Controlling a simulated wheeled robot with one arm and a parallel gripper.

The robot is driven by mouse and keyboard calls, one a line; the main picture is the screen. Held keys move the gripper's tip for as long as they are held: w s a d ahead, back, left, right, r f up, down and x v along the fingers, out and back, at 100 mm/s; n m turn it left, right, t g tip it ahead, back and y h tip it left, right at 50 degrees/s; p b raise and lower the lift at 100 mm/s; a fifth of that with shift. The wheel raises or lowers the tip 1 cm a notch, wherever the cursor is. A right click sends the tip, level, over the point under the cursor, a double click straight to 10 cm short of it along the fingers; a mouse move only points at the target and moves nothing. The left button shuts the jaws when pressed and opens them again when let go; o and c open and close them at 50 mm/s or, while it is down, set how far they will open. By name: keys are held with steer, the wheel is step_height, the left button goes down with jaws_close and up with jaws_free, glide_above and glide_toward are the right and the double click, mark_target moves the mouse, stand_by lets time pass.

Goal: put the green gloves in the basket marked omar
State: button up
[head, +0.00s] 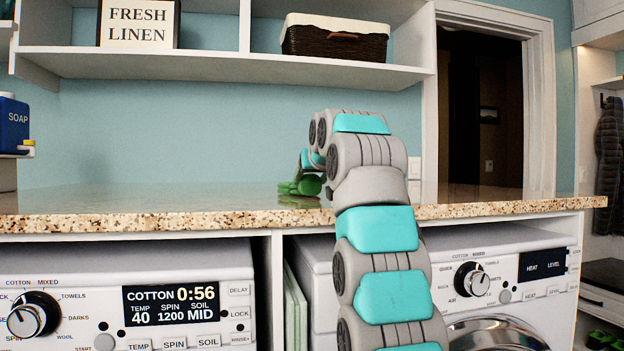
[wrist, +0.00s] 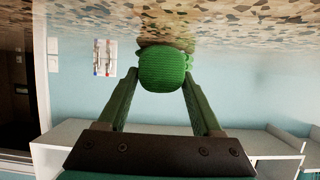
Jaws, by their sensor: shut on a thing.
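The green gloves (head: 300,186) are at the granite counter, just left of my arm in the head view. In the wrist view, which appears upside down, the green gloves (wrist: 165,68) are a ribbed green bundle between my fingertips. My gripper (wrist: 162,80) is shut on them. I cannot tell whether they rest on the counter or hang just above it. In the head view my gripper is mostly hidden behind my arm. No basket marked omar can be read in either view.
The granite counter (head: 120,222) is mostly clear. A dark wicker basket (head: 335,42) with a white liner sits on the shelf above, with no readable name. A blue soap container (head: 14,125) stands at the far left. Two machines (head: 130,300) (head: 500,280) stand below the counter.

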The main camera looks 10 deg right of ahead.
steer(key=o, duration=1.5)
steer(key=shift+f, duration=0.1)
